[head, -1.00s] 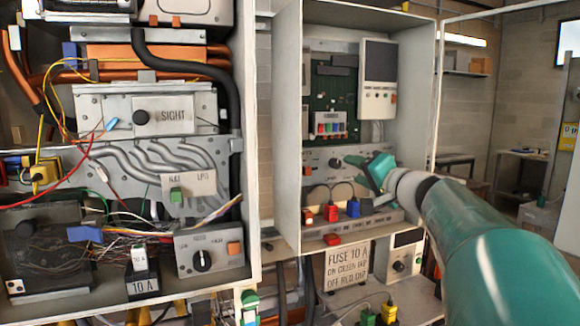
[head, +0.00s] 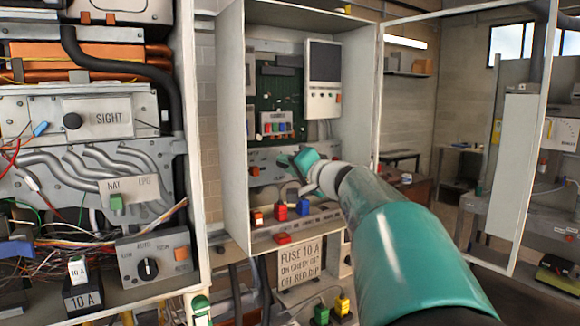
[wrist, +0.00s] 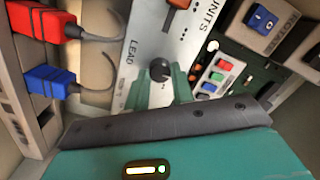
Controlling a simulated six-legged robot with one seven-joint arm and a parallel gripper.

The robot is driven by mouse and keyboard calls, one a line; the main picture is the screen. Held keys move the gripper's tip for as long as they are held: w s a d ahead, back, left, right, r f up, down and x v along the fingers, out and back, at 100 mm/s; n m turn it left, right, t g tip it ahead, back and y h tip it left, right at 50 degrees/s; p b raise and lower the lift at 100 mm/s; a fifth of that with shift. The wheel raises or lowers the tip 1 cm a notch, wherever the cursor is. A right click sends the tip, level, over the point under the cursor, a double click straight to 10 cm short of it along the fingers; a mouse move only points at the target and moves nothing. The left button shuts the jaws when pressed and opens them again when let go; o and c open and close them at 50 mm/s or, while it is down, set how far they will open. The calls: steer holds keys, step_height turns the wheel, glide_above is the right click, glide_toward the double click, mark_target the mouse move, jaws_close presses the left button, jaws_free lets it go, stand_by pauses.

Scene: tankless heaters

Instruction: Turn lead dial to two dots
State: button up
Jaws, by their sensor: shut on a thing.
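The lead dial (wrist: 160,70) is a round black knob on a pale grey panel (wrist: 140,30), beside the printed word LEAD in the wrist view. My gripper (wrist: 160,80) has its two teal fingers on either side of the knob and is shut on it. Small marks by the knob are too small to read, so the setting cannot be told. In the head view my gripper (head: 295,160) is at the panel inside the open cabinet and hides the dial.
Red (wrist: 45,20) and blue (wrist: 50,80) plugs with grey cables sit close to the panel. An orange slider switch (wrist: 178,5) is near the word UNITS. A row of coloured switches (wrist: 215,75) is on the other side. White cabinet walls (head: 232,130) enclose the panel.

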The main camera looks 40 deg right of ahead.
steer(key=shift+m, duration=0.4)
steer(key=m, duration=0.4)
steer(key=shift+a+f+m, duration=0.1)
steer(key=shift+m, duration=0.2)
steer(key=m, duration=0.6)
steer(key=shift+m+t+h, duration=0.3)
steer(key=shift+t+h, duration=0.1)
steer(key=o, duration=1)
steer(key=shift+s+a, duration=0.1)
